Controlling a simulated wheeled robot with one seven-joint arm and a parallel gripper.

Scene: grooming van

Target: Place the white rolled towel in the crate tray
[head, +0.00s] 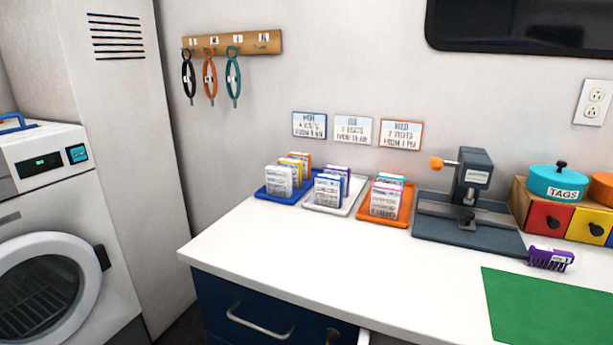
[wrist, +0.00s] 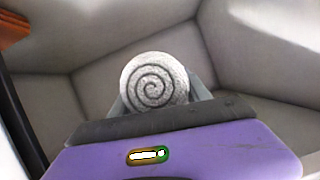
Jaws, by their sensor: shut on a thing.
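In the wrist view, the white rolled towel (wrist: 154,84) shows its round end with a dark spiral. My gripper (wrist: 155,100) is shut on it, with a grey finger on each side of the roll. The purple and dark body of my gripper fills the lower part of that view and hides the rest of the towel. The head view shows neither the gripper nor the towel. I cannot make out a crate tray in either view.
A white washer (head: 60,220) stands left. Pale grey panels (wrist: 260,40) surround the gripper.

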